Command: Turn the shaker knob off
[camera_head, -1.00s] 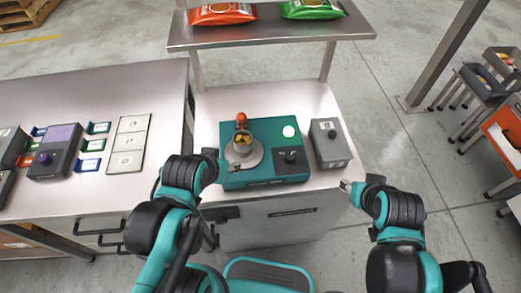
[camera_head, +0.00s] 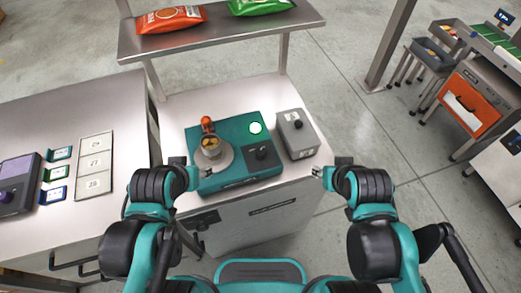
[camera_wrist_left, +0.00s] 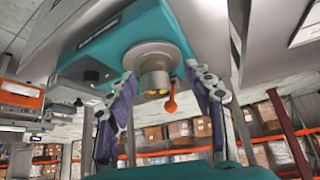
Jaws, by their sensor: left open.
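The teal shaker (camera_head: 240,178) sits on the steel bench. Its black knob (camera_head: 262,153) is on a dark panel at its front right, and a round light (camera_head: 255,128) glows pale green behind it. A metal cup (camera_head: 211,147) with yellowish contents stands on its round plate, with an orange-red piece (camera_head: 207,125) behind. My left gripper (camera_head: 190,167) is at the shaker's front left corner, left of the knob. The left wrist view shows its fingers (camera_wrist_left: 165,100) apart and empty, with the knob (camera_wrist_left: 92,75) to one side. My right gripper (camera_head: 318,172) is in front of the bench's right part; its jaws are unclear.
A grey box (camera_head: 297,135) with a black knob stands just right of the shaker. A shelf (camera_head: 225,35) with orange and green bags is above the back. The left counter (camera_head: 90,110) holds a numbered panel, coloured holders and a dark device.

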